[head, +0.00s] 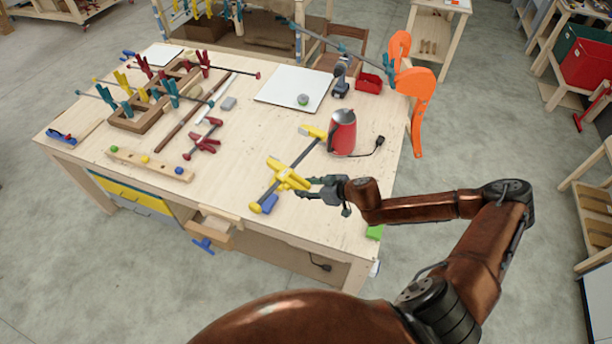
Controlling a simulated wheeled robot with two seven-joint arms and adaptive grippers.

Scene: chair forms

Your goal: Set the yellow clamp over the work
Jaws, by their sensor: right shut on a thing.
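The yellow clamp (286,176), with a long dark bar and yellow ends, is over the front right of the workbench (240,158). My right gripper (310,187) is shut on its yellow sliding part, coming in from the right. Whether the clamp touches the bench top is hard to tell. The work, a wooden frame (136,121), lies at the left of the bench. Teal, red and yellow clamps stand over it. The yellow clamp is well apart from the work, to its right. My left gripper is not in view.
A red kettle-like pot (342,132) stands just behind my right gripper. A loose red clamp (204,142) and a block with coloured knobs (150,164) lie between the clamp and the work. A white board (291,88) lies behind. An orange chair form (416,88) is at the right edge.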

